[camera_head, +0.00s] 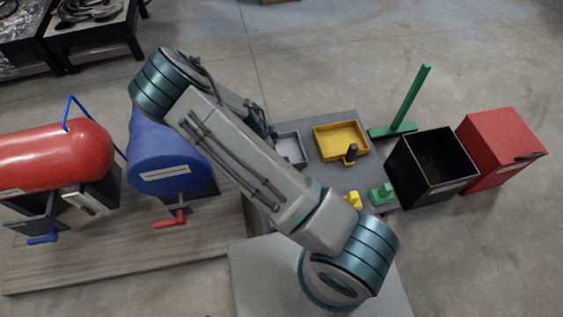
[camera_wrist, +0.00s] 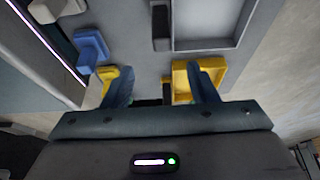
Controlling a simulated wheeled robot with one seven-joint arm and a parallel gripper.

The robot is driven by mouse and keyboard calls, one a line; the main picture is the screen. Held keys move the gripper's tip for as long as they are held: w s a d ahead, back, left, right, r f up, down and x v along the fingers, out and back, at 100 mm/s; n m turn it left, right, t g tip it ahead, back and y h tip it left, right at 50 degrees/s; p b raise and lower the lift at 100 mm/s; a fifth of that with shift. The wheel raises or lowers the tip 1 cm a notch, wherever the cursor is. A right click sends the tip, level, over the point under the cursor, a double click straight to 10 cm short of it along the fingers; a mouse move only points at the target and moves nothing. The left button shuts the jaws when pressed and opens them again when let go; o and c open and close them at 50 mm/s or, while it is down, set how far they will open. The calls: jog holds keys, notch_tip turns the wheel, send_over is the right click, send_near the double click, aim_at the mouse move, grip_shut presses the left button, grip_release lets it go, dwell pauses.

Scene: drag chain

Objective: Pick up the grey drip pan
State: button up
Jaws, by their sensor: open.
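The grey drip pan (camera_head: 291,148) is a shallow rectangular tray on the grey table, partly hidden behind my arm in the head view. In the wrist view, the grey pan (camera_wrist: 207,24) lies at the upper right, cut off by the top edge, beyond my fingertips. The right finger overlaps a yellow tray (camera_wrist: 182,84) in the picture. My gripper is hidden behind my arm in the head view.
Small yellow (camera_head: 354,200) and green (camera_head: 381,194) blocks stand nearer. A green T-shaped tool (camera_head: 412,100), black bin (camera_head: 430,168) and red box (camera_head: 500,150) stand right.

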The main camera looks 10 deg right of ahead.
jog(key=b+x, duration=0.3)
jog(key=x, duration=0.5)
jog(key=shift+d+f, duration=0.1)
jog(key=shift+f, duration=0.2)
jog(key=b+x, duration=0.3)
jog(key=x, duration=0.2)
jog(key=shift+w+f, duration=0.1)
jog(key=shift+w, duration=0.05)
grip_shut()
